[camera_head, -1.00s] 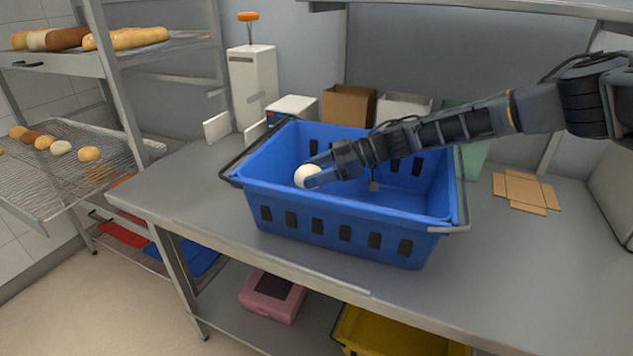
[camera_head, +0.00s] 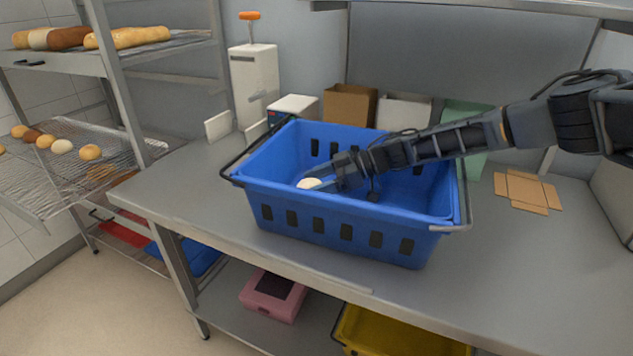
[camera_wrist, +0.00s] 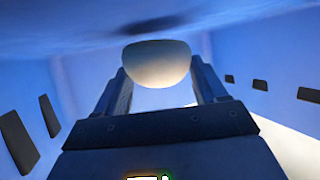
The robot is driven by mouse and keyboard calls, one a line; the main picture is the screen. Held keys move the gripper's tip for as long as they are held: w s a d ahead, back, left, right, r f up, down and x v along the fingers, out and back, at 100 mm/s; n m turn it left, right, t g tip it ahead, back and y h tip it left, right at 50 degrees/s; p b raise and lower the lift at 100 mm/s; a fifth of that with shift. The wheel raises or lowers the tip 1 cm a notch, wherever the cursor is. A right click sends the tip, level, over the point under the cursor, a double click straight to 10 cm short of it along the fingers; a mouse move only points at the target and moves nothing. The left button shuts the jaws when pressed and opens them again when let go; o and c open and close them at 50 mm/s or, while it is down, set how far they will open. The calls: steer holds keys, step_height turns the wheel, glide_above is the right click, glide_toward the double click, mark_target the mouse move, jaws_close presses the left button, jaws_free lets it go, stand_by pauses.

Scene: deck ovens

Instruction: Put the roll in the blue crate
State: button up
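The blue crate (camera_head: 330,215) stands on the grey table. My gripper (camera_head: 318,182) reaches down into the crate from the right. Its fingers are on both sides of a pale round roll (camera_head: 309,184), near the crate's front-left part. The crate's front rim hides the lower part of the roll in the head view. In the wrist view the roll (camera_wrist: 157,62) sits between the two fingertips (camera_wrist: 158,80), touching both, with the blue crate walls (camera_wrist: 40,85) around. I cannot tell whether the roll touches the crate floor.
Cardboard boxes (camera_head: 349,105) and a white dispenser (camera_head: 254,85) stand behind the crate. A wire rack (camera_head: 75,165) with several rolls is at the left. A flat cardboard piece (camera_head: 527,191) lies on the right of the table (camera_head: 540,260), which has free room.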

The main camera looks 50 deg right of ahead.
steer(key=o, duration=0.4)
steer(key=shift+r, duration=0.55)
steer(key=v, duration=0.7)
steer(key=shift+s+d+r, duration=0.15)
steer(key=shift+d, duration=0.05)
